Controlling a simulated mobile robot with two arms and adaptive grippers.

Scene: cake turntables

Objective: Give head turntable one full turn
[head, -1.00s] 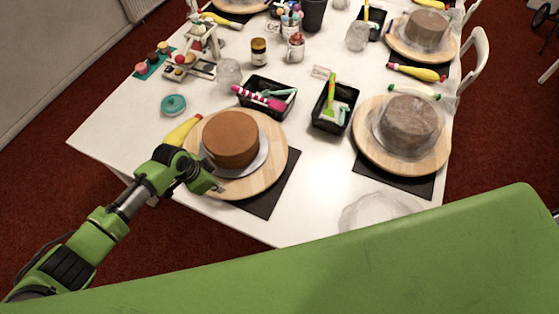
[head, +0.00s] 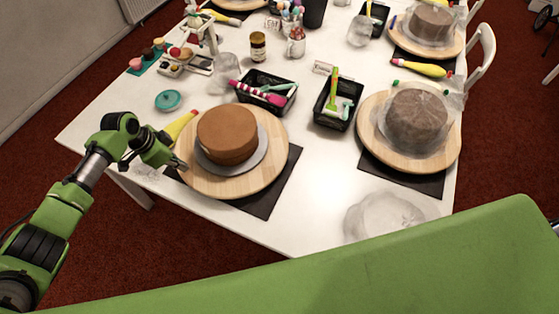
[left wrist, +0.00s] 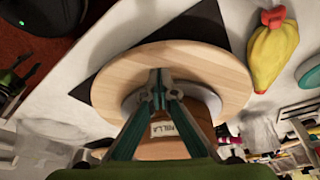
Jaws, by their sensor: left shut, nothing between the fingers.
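The near-left turntable (head: 276,152) is a round pale wooden disc on a dark mat. It bears a grey round board and a plain brown cake (head: 227,134). My left gripper (head: 179,163) is at the disc's left rim, shut and empty. In the left wrist view the closed fingertips (left wrist: 158,78) appear over the wooden disc (left wrist: 115,80), in front of the board's edge. I cannot tell whether they touch the wood. A small lettered label shows between the fingers. My right gripper is not in view.
A yellow piping bag (head: 181,126) lies close behind the gripper, by the disc. A black tray of tools (head: 266,108) stands behind the turntable. Another turntable (head: 375,148) with a wrapped cake is at right. The white table's front edge is near.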

